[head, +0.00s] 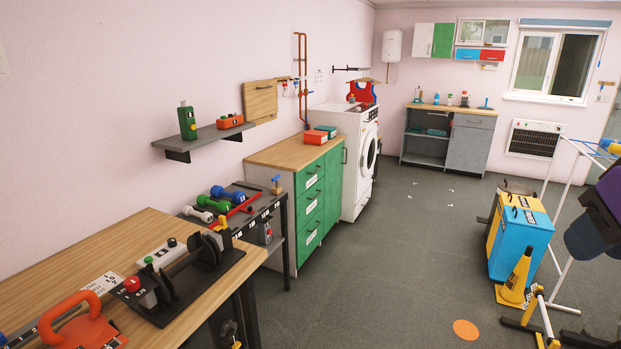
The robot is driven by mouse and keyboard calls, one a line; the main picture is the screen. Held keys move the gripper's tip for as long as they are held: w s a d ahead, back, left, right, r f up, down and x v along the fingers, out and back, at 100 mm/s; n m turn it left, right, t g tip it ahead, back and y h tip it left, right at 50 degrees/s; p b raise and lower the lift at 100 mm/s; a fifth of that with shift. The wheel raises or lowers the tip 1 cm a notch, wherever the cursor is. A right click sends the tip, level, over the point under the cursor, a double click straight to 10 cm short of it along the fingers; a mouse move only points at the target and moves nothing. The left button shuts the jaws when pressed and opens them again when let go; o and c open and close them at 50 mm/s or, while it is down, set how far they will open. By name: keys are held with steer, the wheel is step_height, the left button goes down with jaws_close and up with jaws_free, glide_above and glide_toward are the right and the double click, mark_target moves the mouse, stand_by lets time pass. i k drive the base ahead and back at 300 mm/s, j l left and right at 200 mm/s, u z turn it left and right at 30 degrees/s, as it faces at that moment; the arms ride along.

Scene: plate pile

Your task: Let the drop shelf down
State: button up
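A wooden panel (260,101), which looks like the drop shelf, stands upright and flat against the pink left wall above the green-drawer cabinet. A small fitting shows at its upper right edge; whether it is a latch I cannot tell. To its left a grey wall shelf (207,138) sticks out level on dark brackets, with a green container (187,121) and an orange box (230,122) on it. A dark purple part of what looks like my arm shows at the right edge, far from the panel. My gripper's fingers are not in view.
Below the panel, the wood-topped cabinet (270,155) carries red boxes (316,136). A low table with dumbbells (212,203) and a wooden bench (130,240) stand nearer. Blue and yellow bins (521,243) and a white rack stand right. The middle floor is open, with an orange disc (466,329).

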mark_target(260, 97)
steer(key=i, duration=1.3)
steer(key=i+l+u, duration=0.1)
steer(key=i, duration=1.2)
steer(key=i+l, duration=0.15)
steer(key=i, duration=1.15)
steer(key=i+l+u, duration=0.1)
steer(key=i+u, duration=0.2)
steer(key=i+l+u, duration=0.2)
steer(key=i+u, duration=0.15)
steer(key=i, duration=0.15)
steer(key=i+l+u, duration=0.3)
steer(key=i+j, duration=0.05)
steer(key=i, duration=0.05)
